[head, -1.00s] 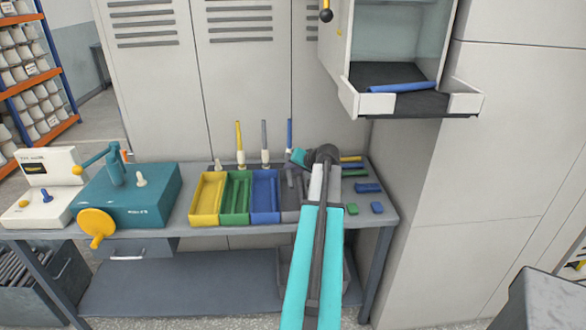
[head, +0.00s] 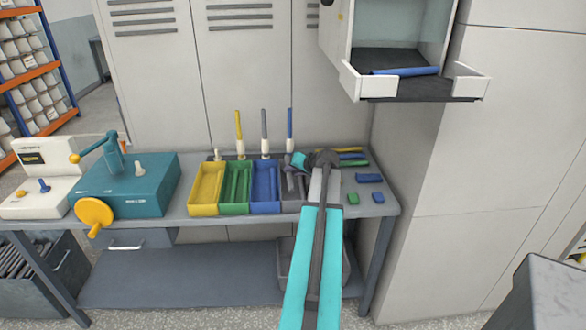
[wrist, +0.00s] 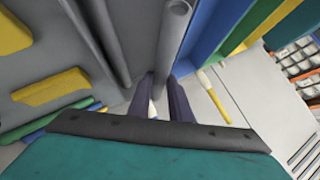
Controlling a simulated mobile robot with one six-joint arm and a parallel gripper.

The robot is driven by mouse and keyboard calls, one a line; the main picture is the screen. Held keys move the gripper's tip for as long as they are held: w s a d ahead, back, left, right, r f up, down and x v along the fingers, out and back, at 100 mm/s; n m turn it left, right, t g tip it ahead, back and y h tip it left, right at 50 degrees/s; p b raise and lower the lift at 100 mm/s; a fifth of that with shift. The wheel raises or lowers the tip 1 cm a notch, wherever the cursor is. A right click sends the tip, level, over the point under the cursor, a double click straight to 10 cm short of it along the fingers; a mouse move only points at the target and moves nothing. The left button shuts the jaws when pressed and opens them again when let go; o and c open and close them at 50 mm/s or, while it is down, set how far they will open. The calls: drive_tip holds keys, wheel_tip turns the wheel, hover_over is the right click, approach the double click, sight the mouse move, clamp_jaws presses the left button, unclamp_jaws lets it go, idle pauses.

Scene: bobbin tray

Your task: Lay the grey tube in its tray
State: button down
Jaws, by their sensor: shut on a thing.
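The grey tube (wrist: 172,45) is between the fingers of my gripper (wrist: 160,90) in the wrist view, its hollow end pointing away from the fingers. The gripper is shut on it. The grey tray (wrist: 107,35) lies below and around the tube in that view, its wall running alongside. I cannot tell whether the tube touches the tray floor. In the head view the grey tray (head: 289,206) is right of the blue tray (head: 265,207), partly hidden by my arm. My gripper (head: 292,180) is over it there, and the tube is hard to make out.
Green (head: 235,208) and yellow (head: 204,210) trays stand further left. Upright yellow, grey and blue rods stand behind the trays. Loose blue and green pieces lie right of my arm. A teal winder (head: 130,190) is at the left. An open cabinet drawer (head: 405,90) overhangs the right.

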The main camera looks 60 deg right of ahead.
drive_tip(key=shift+f+b, duration=0.75)
drive_tip(key=shift+f, duration=1.35)
drive_tip(key=c, duration=1.5)
unclamp_jaws()
drive_tip(key=shift+c, duration=0.2)
drive_tip(key=shift+s+a+r, duration=0.1)
drive_tip(key=b+v, duration=0.2)
drive_tip(key=v, duration=1.1)
drive_tip(key=shift+s+r, duration=0.15)
drive_tip(key=shift+s, duration=0.05)
drive_tip(key=shift+a, duration=0.1)
